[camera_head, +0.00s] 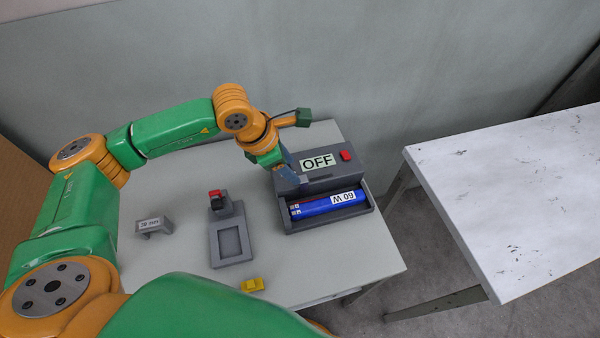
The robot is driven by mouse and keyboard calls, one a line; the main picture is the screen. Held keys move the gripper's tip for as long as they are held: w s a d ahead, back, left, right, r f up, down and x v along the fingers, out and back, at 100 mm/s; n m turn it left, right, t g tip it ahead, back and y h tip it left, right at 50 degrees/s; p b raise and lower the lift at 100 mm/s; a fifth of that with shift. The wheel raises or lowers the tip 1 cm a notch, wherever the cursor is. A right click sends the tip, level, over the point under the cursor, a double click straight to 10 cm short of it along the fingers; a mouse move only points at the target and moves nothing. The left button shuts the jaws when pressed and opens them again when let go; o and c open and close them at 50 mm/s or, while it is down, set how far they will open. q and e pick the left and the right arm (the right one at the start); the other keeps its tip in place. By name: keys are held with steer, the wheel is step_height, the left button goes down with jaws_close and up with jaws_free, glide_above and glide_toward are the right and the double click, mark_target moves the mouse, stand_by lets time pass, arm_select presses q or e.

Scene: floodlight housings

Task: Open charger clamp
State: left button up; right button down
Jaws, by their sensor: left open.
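The charger is a dark grey box (346,174) at the right back of the small table. It bears an "OFF" label and a red block on top. My left gripper (297,181) is open and points down at the charger's left part, close above the battery's left end. Whether it touches the charger I cannot tell. The gripper hides part of that side, and I cannot make out the clamp clearly. My right gripper is out of view.
A grey stand (230,241) with a red-topped post is left of the charger. A small grey bracket (153,227) and a yellow block (252,285) lie on the small table (180,262). A white table (520,200) stands at right, across a gap. A wall is behind.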

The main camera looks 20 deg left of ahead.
mark_target(302, 178)
arm_select(q)
steer(key=x, duration=0.4)
steer(key=shift+d+p, duration=0.35)
steer(key=shift+d, duration=0.05)
steer(key=shift+a+f, duration=0.1)
steer(key=shift+a, duration=0.1)
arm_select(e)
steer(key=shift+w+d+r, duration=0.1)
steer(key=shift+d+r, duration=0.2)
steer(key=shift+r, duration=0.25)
